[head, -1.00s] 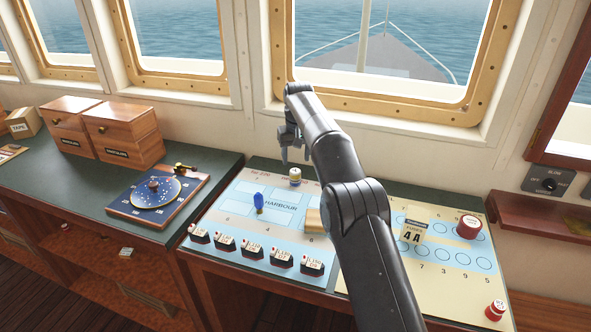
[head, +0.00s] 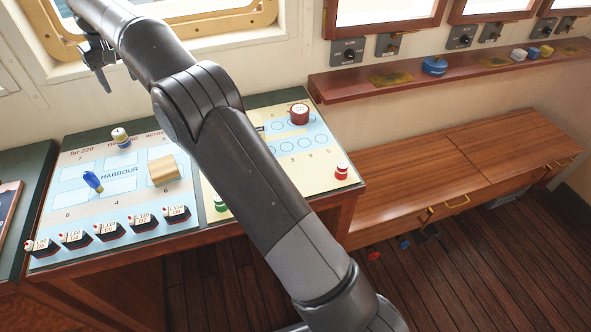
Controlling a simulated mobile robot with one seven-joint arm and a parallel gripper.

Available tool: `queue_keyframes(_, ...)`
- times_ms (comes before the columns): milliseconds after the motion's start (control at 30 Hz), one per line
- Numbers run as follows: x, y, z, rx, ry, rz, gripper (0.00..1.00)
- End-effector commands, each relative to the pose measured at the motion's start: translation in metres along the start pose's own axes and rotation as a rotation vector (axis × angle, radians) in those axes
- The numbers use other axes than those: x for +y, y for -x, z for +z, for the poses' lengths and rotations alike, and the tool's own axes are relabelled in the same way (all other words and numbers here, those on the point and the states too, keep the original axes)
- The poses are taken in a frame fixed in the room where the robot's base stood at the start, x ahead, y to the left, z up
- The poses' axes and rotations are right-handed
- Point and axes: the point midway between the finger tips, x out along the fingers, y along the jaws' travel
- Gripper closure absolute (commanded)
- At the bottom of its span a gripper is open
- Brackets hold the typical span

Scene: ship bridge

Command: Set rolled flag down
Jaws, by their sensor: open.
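No object in view is clearly labelled as the rolled flag. A small upright roll with white, yellow and dark bands (head: 120,137) stands at the back of the blue harbour chart (head: 70,190) and may be it. My gripper (head: 98,78) is open, at the upper left near the window frame. It is above and a little left of the banded roll, apart from it, with nothing visible between its fingers. My arm crosses the middle of the view and hides part of the right-hand chart.
On the chart are a blue peg (head: 93,181), a wooden block (head: 163,170) and a front row of several black labelled blocks (head: 109,231). A red roll (head: 299,113) and red piece (head: 341,171) stand farther right. A shelf (head: 400,84) holds a blue item (head: 434,66).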

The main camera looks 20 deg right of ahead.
Motion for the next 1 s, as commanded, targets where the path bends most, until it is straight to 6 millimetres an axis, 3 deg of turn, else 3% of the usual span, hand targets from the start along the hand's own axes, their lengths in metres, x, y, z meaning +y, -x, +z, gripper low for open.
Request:
queue_keyframes(33, 0.012, 0.019, 0.011, 0.012, -0.018, 0.004, 0.45)
queue_keyframes(200, 0.045, 0.065, 0.049, 0.046, -0.072, 0.017, 0.45)
queue_keyframes(500, 0.089, 0.126, 0.14, 0.107, -0.165, 0.043, 0.45)
queue_keyframes(733, 0.108, 0.153, 0.226, 0.154, -0.237, 0.066, 0.45)
queue_keyframes(1000, 0.114, 0.158, 0.334, 0.207, -0.32, 0.096, 0.45)
